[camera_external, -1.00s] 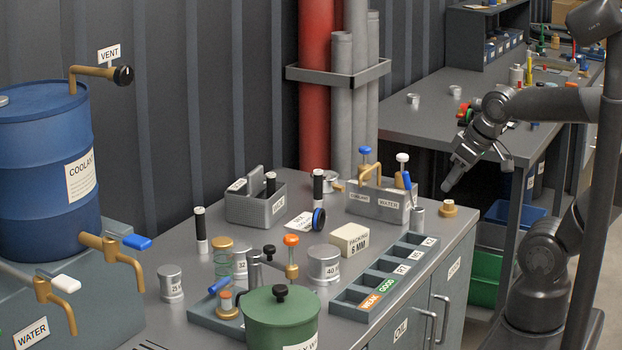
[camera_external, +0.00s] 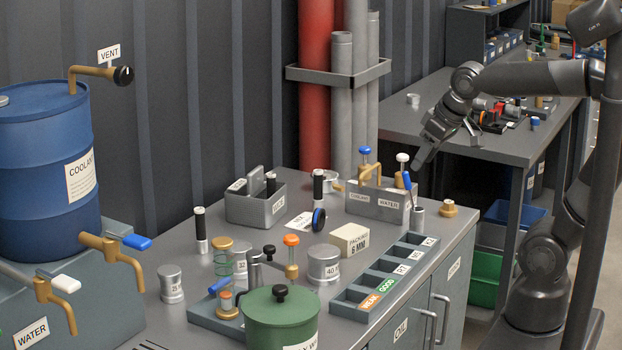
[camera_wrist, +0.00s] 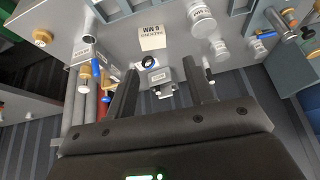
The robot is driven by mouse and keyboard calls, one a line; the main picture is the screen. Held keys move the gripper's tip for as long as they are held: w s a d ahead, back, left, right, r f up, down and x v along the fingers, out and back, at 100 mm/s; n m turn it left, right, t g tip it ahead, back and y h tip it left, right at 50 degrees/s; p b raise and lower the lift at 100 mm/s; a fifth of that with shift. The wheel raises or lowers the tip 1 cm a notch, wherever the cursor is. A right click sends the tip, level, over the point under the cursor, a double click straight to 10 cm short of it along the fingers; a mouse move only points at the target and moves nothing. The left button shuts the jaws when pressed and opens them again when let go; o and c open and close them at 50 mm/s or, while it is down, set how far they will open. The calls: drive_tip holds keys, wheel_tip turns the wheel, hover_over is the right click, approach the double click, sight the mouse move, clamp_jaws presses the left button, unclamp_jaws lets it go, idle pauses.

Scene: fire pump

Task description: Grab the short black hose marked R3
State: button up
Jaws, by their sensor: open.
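Three short black cylinders with pale ends could be hoses. One stands upright at the left of the workbench (camera_external: 201,236), one upright near the wall (camera_external: 318,188), and one in the grey divided caddy (camera_external: 245,210). No R3 mark is legible on any of them. My gripper (camera_external: 446,152) is open and empty, above the bench's back right corner, to the right of all three and apart from them. In the wrist view my gripper (camera_wrist: 162,85) shows two separated fingers with nothing between them touching; I cannot pick out a hose there for certain.
A COOLANT/WATER caddy (camera_external: 378,206) with upright handles and a grey cup (camera_external: 417,219) stand below my gripper. A compartment tray (camera_external: 365,308), a 6 MM box (camera_external: 350,240) and a green pot (camera_external: 281,320) crowd the front. A second bench (camera_external: 400,127) is behind.

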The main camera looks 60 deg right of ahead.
drive_tip(key=w+a+r+m, duration=0.1)
drive_tip(key=w+r, duration=0.1)
drive_tip(key=w, duration=0.6)
drive_tip(key=w+a+r, duration=0.1)
drive_tip(key=w+a, duration=0.1)
drive_tip(key=w, duration=0.6)
drive_tip(key=m+g+h, duration=0.1)
drive_tip(key=m, duration=0.1)
hover_over(201, 239)
drive_tip(key=s, duration=0.2)
drive_tip(key=f, duration=2.1)
drive_tip(key=shift+d+f, duration=0.15)
drive_tip(key=shift+d, duration=0.2)
drive_tip(key=shift+w+x, duration=0.15)
drive_tip(key=shift+x, duration=1.25)
drive_tip(key=shift+w+x, duration=0.15)
drive_tip(key=shift+x, duration=1.25)
drive_tip(key=shift+c, duration=0.6)
clamp_jaws()
